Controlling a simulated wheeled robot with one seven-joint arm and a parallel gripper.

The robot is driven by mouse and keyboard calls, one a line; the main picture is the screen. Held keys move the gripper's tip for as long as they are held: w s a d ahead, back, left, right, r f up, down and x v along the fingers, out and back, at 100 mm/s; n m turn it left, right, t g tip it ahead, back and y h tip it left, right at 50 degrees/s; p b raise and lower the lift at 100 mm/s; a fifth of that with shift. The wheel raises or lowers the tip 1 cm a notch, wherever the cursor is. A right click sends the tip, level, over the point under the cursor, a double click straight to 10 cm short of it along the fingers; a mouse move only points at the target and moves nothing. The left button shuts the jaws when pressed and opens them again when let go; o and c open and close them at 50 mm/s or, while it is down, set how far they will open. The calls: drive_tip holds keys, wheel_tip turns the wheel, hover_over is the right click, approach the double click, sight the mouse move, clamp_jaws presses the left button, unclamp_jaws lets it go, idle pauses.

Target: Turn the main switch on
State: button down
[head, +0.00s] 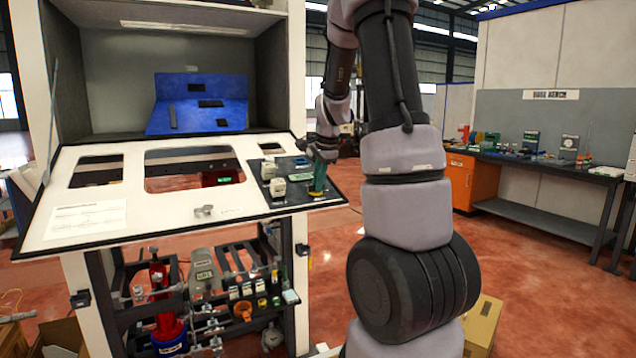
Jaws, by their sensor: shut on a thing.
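The white sloped panel (90,220) of the dispenser cabinet faces me. A dark plate (302,194) at its right end carries small white blocks (277,187) and a green piece (318,182). The fingertips are small and partly hidden. I cannot tell which part is the main switch; no readable label marks it.
A blue holder (200,118) stands in the cabinet above the panel. A lower rack (215,290) holds a red device and several small parts. A workbench (540,165) with an orange cabinet stands at the right. A cardboard box (483,325) lies on the floor nearby.

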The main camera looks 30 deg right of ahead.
drive_tip(key=shift+m, duration=0.3)
drive_tip(key=c, duration=0.9)
unclamp_jaws()
drive_tip(key=v, duration=1.1)
